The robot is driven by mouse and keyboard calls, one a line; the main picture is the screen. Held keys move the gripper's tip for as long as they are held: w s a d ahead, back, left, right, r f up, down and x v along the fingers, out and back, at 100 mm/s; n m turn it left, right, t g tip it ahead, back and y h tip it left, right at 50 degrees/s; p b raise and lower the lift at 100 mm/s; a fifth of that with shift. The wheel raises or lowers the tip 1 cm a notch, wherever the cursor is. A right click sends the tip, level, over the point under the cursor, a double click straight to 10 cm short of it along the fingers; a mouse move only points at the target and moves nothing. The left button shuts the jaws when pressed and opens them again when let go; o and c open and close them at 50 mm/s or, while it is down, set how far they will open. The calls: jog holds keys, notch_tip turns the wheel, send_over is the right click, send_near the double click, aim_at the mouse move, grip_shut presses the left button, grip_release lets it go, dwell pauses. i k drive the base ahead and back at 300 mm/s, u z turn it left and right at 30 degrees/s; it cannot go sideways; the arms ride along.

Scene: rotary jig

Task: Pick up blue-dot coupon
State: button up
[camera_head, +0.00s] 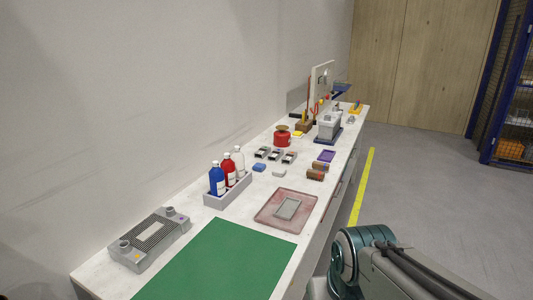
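I cannot pick out a coupon with a blue dot for certain at this size. A flat grey plate (288,207) lies in a pinkish, shallow tray (264,220) near the middle of the bench; no blue dot shows on it. Several small grey-and-dark blocks (275,155) stand in a row farther back, their markings too small to read. My gripper is not in view; only part of my arm shows at the lower right.
The long white bench (95,276) runs along the wall. A green mat (215,262) covers its near part, beside a ribbed grey fixture (137,262). A grey rack (228,196) holds blue, red and white bottles. A red pot (282,139) stands farther back. Open floor lies right.

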aim_at(278, 155)
jog(key=z, duration=0.45)
jog(key=k, duration=1.15)
jog(key=z, duration=0.85)
jog(key=i, duration=3.1)
jog(key=u, duration=0.5)
jog(key=i, duration=1.4)
jog(key=u, duration=2)
jog(key=i, duration=1)
jog(key=u, duration=0.8)
